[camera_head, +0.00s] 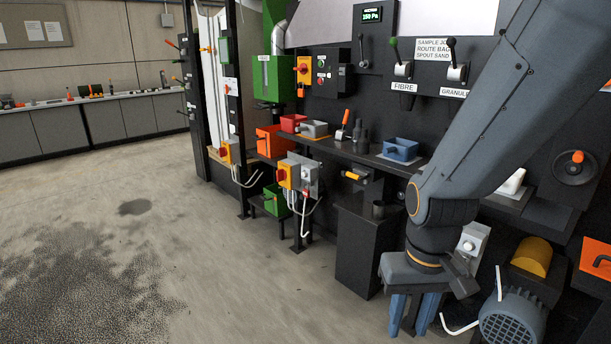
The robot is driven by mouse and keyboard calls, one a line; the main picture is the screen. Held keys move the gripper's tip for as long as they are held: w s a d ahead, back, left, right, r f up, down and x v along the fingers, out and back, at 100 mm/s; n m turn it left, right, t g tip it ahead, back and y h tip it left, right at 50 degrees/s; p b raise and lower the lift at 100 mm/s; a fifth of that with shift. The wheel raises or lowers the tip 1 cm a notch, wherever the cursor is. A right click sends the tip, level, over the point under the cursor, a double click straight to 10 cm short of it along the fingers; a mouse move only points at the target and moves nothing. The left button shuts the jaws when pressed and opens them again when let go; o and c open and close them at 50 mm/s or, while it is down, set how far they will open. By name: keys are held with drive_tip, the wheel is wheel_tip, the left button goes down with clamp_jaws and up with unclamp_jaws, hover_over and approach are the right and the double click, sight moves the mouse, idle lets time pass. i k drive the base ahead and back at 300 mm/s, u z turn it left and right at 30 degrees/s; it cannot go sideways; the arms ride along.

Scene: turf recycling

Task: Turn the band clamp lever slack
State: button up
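My gripper (413,314) hangs low at the lower right, pointing down in front of the machine. Its two blue fingers stand apart with a gap between them, and I see nothing held. No lever is clearly marked as the band clamp lever. A short yellow-orange handle (352,175) sticks out to the left from a dark fitting under the shelf, up and left of my gripper and apart from it. An orange-tipped upright lever (345,118) stands on the shelf. I cannot tell from this view whether either is the clamp lever, or whether a band is tight.
The dark shelf (335,148) carries red, grey and blue scoop-like boxes. A dark cabinet (362,250) stands left of my gripper. A motor (515,318) and white hooked rods are close on its right. Red-knobbed switch boxes (287,174) stand further left. The concrete floor at left is open.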

sight(345, 122)
drive_tip(key=i, duration=2.3)
drive_tip(key=z, duration=0.1)
